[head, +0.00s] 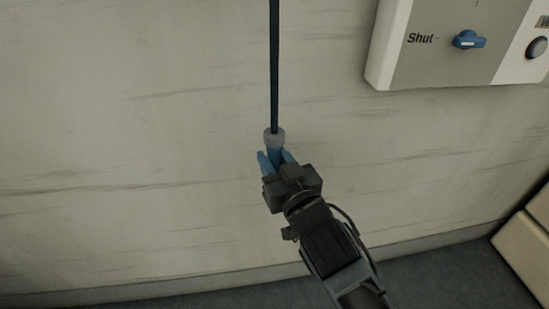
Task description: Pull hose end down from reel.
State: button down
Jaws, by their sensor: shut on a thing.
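A dark, thin hose (274,70) runs straight down from the top edge of the head view. It ends in a grey collar (274,134) with a blue end piece (274,152) below it. My gripper (275,160) has blue fingers and is shut on the hose end, just under the grey collar. The hose looks taut and nearly vertical above my gripper. The reel is not in view.
A white and grey panel (425,62) on the wall at the upper right has a blue knob (468,40) marked "Shut" and a round button (537,47). Pale blocks (525,245) stand at the lower right. The pale wall (130,130) around the hose is clear.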

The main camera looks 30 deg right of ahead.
jog(key=c, duration=0.9)
grip_release()
jog(key=shift+s, duration=0.1)
jog(key=shift+s+a, duration=0.2)
jog(key=shift+s, duration=1.75)
jog(key=shift+s+a, duration=0.15)
jog(key=shift+s, duration=1.75)
